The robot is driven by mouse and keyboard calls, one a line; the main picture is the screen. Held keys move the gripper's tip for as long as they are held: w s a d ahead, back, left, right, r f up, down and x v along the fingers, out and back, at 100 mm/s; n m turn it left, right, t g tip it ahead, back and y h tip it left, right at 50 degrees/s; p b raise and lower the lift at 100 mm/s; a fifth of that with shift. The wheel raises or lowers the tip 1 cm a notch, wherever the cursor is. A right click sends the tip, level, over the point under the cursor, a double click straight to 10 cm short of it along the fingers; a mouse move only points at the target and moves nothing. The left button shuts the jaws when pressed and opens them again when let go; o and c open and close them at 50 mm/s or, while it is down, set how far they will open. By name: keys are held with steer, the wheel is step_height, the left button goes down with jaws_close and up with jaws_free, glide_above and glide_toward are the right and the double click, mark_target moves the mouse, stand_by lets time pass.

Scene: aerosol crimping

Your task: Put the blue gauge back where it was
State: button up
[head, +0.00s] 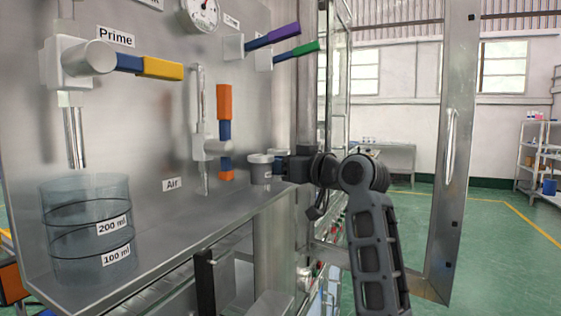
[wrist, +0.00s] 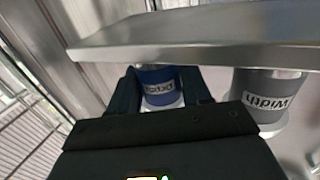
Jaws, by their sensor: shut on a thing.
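The blue gauge (wrist: 158,88) shows between the two fingers of my gripper (wrist: 162,100) in the wrist view. It has a dark label, upside down in this view. My gripper is shut on it. In the head view my gripper (head: 285,166) is at the far right end of the steel shelf, and only a small part of the blue gauge (head: 281,152) shows behind a grey gauge. The grey gauge (wrist: 266,97), labelled "Width", stands close beside it; it also shows in the head view (head: 261,172). Whether the blue gauge touches the shelf is hidden.
The steel shelf (head: 170,225) has a raised front edge (wrist: 200,35) close to my gripper. A clear measuring beaker (head: 85,225) stands at its left end. Valve handles, including an orange one (head: 224,102), stick out from the panel. An open door (head: 452,150) stands to the right.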

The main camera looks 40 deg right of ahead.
steer(key=shift+f, duration=0.15)
steer(key=o, duration=1.2)
steer(key=shift+c, duration=0.2)
steer(key=shift+s+r, duration=0.1)
steer(key=shift+r, duration=0.1)
steer(key=s+b, duration=0.1)
steer(key=s, duration=1.1)
steer(key=shift+a+b, duration=0.25)
steer(key=shift+b, duration=0.05)
